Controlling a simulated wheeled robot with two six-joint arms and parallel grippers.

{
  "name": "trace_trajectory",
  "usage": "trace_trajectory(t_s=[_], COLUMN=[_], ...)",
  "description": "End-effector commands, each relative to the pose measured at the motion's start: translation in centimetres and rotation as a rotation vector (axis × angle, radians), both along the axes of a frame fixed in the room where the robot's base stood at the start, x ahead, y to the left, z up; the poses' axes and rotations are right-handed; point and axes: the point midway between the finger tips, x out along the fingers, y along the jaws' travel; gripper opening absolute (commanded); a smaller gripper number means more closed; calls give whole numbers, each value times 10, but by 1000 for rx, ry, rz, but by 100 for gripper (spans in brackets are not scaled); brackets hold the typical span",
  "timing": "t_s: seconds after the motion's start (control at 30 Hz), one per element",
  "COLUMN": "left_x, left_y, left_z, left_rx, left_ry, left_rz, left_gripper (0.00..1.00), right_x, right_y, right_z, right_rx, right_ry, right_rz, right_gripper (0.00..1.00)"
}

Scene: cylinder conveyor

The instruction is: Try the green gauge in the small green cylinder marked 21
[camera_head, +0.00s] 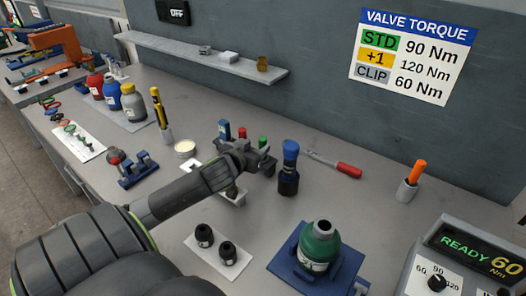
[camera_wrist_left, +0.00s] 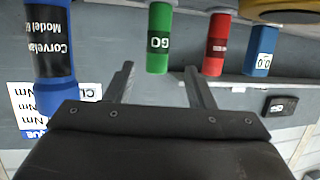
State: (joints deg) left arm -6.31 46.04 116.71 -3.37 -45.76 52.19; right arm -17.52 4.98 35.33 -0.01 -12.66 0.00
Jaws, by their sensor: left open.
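The green gauge (camera_head: 263,142) stands behind my left gripper in the head view, its lower part hidden. In the left wrist view the green gauge (camera_wrist_left: 159,40), labelled GO, lies between the lines of the open fingers, just ahead of their tips. My left gripper (camera_wrist_left: 158,70) is open and holds nothing; in the head view it (camera_head: 248,158) is over the white gauge plate (camera_head: 238,199). A green cylinder (camera_head: 320,246) with a grey neck stands upright in a blue cradle (camera_head: 287,262) at the front. Its marking is too small to read. My right gripper is out of view.
A red gauge (camera_head: 242,133) and a blue gauge (camera_head: 224,130) stand beside the green one. A blue-topped tool (camera_head: 289,168) stands close right of the gripper. Two black caps (camera_head: 203,236) are on a white plate. A red-handled wrench (camera_head: 346,169) lies behind.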

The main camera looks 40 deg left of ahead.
Motion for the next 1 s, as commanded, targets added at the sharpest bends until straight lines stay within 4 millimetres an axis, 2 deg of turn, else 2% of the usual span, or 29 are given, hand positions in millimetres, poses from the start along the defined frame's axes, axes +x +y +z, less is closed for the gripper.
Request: trace_trajectory(t_s=[0.17,0.37,0.73,1.0], left_x=[17,24,59,66], left_y=[5,7,14,16], left_z=[-5,-9,-30,-34], left_rx=[-2,-1,-1,1], left_ry=[0,1,0,1], left_rz=[1,0,1,0], left_gripper=[49,49,49,49], right_x=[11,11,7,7], right_y=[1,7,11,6], right_z=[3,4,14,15], right_rx=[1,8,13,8], right_ry=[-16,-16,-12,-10], right_rz=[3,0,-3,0], right_gripper=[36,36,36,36])
